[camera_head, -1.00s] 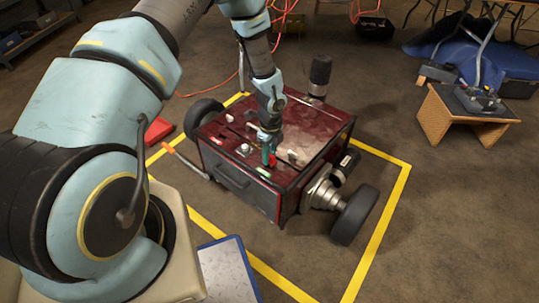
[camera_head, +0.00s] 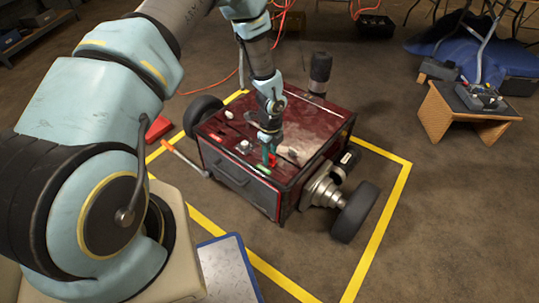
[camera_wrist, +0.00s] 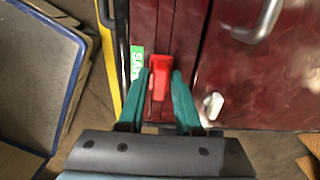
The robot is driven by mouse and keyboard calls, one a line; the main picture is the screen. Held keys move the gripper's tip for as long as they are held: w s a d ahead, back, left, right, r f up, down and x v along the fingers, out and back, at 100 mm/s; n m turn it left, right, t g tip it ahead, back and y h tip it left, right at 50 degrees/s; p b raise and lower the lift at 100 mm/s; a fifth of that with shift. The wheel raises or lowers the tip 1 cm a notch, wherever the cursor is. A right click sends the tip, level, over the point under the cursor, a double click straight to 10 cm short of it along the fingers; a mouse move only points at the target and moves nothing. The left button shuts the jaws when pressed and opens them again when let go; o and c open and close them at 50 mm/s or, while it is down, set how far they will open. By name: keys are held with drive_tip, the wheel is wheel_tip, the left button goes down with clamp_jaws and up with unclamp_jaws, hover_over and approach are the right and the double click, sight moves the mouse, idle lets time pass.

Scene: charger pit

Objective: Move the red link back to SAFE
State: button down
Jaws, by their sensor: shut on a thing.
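The red link (camera_wrist: 160,72) is a small bright block in a groove on the dark red top of the cart (camera_head: 320,128). In the wrist view it lies beside the green SAFE label (camera_wrist: 137,62), just to its right. My gripper (camera_wrist: 161,78) is shut on the red link, one teal finger on each side. In the head view my gripper (camera_head: 269,151) points down near the cart's front edge. It partly hides the link there. The green label (camera_head: 264,169) shows just in front. I cannot tell whether the link is fully seated.
A white knob (camera_wrist: 211,104) stands right of the fingers, and a metal handle (camera_wrist: 262,20) lies farther off. An orange-tipped lever (camera_head: 185,158) sticks out at the cart's left. Yellow tape (camera_head: 385,215) surrounds the cart. A wooden stand (camera_head: 462,118) is at the right.

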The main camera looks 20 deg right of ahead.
drive_tip(key=shift+f, duration=0.45)
drive_tip(key=c, duration=0.5)
unclamp_jaws()
wheel_tip(320, 180, up, 11)
drive_tip(key=shift+d+f+p, duration=0.1)
drive_tip(key=shift+d+p, duration=0.05)
drive_tip(key=shift+p, duration=0.45)
drive_tip(key=shift+w, duration=0.1)
